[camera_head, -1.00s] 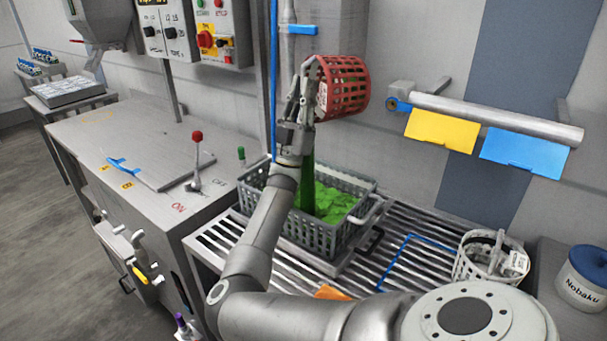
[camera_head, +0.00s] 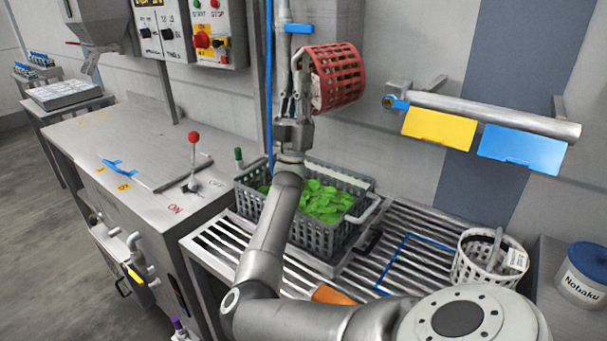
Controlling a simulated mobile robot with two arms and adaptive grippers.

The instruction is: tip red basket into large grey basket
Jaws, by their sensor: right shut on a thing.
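The red basket (camera_head: 340,77) is held in the air, tilted onto its side, above the back of the large grey basket. My right gripper (camera_head: 303,80) is shut on its left side. The large grey basket (camera_head: 318,238) stands on the slatted rack and holds green leaves (camera_head: 322,203). My right arm passes in front of its left part and hides some of it. No leaves show falling from the red basket, and its inside cannot be seen clearly. My left gripper is not in view.
A white basket (camera_head: 468,266) with things in it stands on the slatted rack (camera_head: 400,262) at right. A blue-lidded tub (camera_head: 583,275) is beyond it. A wall rail (camera_head: 490,115) carries yellow and blue cards. A machine with a red-knobbed lever (camera_head: 193,150) is at left.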

